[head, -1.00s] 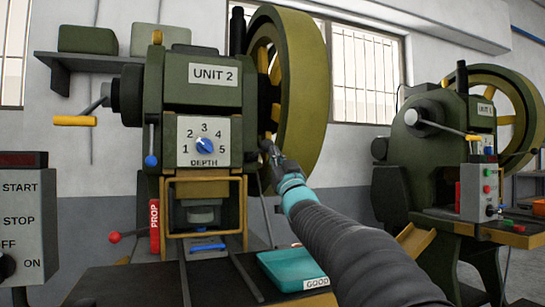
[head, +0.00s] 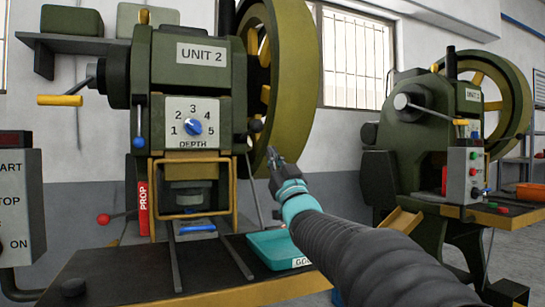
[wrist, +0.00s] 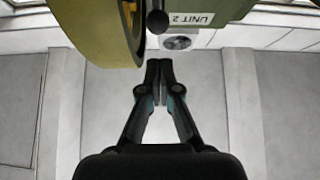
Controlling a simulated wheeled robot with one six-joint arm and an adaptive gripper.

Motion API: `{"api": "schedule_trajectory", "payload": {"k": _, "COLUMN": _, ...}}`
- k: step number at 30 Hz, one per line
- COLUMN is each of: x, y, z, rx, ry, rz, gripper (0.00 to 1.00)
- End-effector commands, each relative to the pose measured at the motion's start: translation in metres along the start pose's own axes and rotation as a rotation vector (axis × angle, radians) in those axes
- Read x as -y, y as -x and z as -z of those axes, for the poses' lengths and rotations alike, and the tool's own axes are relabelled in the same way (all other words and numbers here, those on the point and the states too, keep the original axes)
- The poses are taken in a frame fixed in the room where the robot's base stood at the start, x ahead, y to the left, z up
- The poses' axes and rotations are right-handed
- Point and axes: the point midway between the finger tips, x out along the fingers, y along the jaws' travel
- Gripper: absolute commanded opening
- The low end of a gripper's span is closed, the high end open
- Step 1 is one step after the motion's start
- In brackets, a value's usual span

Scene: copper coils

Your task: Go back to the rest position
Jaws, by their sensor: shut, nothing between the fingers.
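My gripper (head: 272,155) is at the end of my arm, in front of the lower edge of the large flywheel (head: 290,95) of the green UNIT 2 press (head: 190,65). In the wrist view my gripper (wrist: 159,66) has its fingertips together, with nothing between them. Above the fingertips there, the flywheel's rim (wrist: 95,25) and a dark round knob (wrist: 158,21) show.
A teal tray (head: 265,250) with a GOOD label, partly hidden by my arm, lies on the bench below. A second press (head: 430,120) stands at the right. A grey START/STOP control box (head: 20,205) is at the left edge. A red-knobbed lever (head: 103,219) sticks out beside the press.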

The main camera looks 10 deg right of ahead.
Motion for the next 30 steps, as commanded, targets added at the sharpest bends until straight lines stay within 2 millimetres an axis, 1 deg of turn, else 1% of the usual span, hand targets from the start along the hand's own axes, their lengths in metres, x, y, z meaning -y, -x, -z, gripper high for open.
{"api": "schedule_trajectory", "payload": {"k": 12, "x": 0.000, "y": 0.000, "z": 0.001, "rx": 0.006, "ry": 0.000, "rz": -0.003, "gripper": 0.00}}
{"api": "schedule_trajectory", "payload": {"k": 14, "x": 0.000, "y": 0.002, "z": 0.001, "rx": 0.028, "ry": 0.001, "rz": -0.013, "gripper": 0.00}}
{"api": "schedule_trajectory", "payload": {"k": 17, "x": 0.000, "y": 0.011, "z": 0.001, "rx": 0.111, "ry": 0.003, "rz": -0.048, "gripper": 0.00}}
{"api": "schedule_trajectory", "payload": {"k": 20, "x": 0.001, "y": 0.032, "z": -0.004, "rx": 0.254, "ry": 0.005, "rz": -0.100, "gripper": 0.00}}
{"api": "schedule_trajectory", "payload": {"k": 23, "x": 0.002, "y": 0.066, "z": -0.013, "rx": 0.425, "ry": 0.005, "rz": -0.152, "gripper": 0.00}}
{"api": "schedule_trajectory", "payload": {"k": 26, "x": 0.007, "y": 0.107, "z": -0.023, "rx": 0.599, "ry": 0.002, "rz": -0.191, "gripper": 0.00}}
{"api": "schedule_trajectory", "payload": {"k": 27, "x": 0.010, "y": 0.126, "z": -0.027, "rx": 0.671, "ry": 0.001, "rz": -0.202, "gripper": 0.00}}
{"api": "schedule_trajectory", "payload": {"k": 29, "x": 0.015, "y": 0.156, "z": -0.032, "rx": 0.778, "ry": -0.003, "rz": -0.218, "gripper": 0.00}}
{"api": "schedule_trajectory", "payload": {"k": 30, "x": 0.019, "y": 0.177, "z": -0.035, "rx": 0.850, "ry": -0.004, "rz": -0.224, "gripper": 0.00}}
